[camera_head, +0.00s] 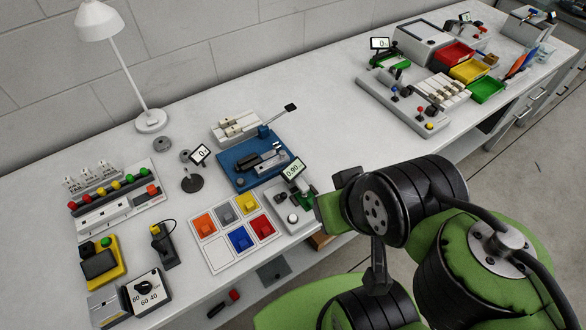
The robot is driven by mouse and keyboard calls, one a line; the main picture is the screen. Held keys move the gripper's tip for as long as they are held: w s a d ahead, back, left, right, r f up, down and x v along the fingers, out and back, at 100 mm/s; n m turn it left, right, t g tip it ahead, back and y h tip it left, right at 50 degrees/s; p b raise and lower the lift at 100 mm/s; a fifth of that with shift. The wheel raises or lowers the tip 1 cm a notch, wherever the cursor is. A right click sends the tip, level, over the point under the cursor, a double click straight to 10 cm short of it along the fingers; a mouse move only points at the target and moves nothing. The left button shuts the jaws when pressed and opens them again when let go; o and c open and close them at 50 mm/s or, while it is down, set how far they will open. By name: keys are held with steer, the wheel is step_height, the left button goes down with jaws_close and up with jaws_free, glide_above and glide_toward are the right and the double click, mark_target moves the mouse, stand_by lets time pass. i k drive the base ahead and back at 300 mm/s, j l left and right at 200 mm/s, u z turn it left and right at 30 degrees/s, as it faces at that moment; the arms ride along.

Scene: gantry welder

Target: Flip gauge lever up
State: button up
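A small gauge with a tilted display reading about 0.90 (293,169) stands on a pale base (293,218) with a round white knob and green parts, at the near edge of the bench. A second small display on a dark round stand (192,183) is to its left. I cannot tell which one carries the gauge lever. A thin rod with a black end (290,107) sticks up behind the blue fixture (240,172). My green and black arm is just right of the 0.90 gauge and hides part of its surroundings. I cannot make out my gripper's fingers.
A tray of coloured square pads (212,258) lies left of the gauge. Switch boxes and a row of coloured knobs (110,190) are farther left. A white lamp (150,120) stands behind. More devices and coloured bins (468,70) fill the far right. Bare bench lies between the groups.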

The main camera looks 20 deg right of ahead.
mark_target(283, 195)
steer(key=k+j+u, duration=0.1)
steer(key=u, duration=0.25)
steer(key=k+j+u, duration=0.2)
steer(key=u, duration=0.15)
steer(key=k+j+u, duration=0.15)
steer(key=u, duration=0.2)
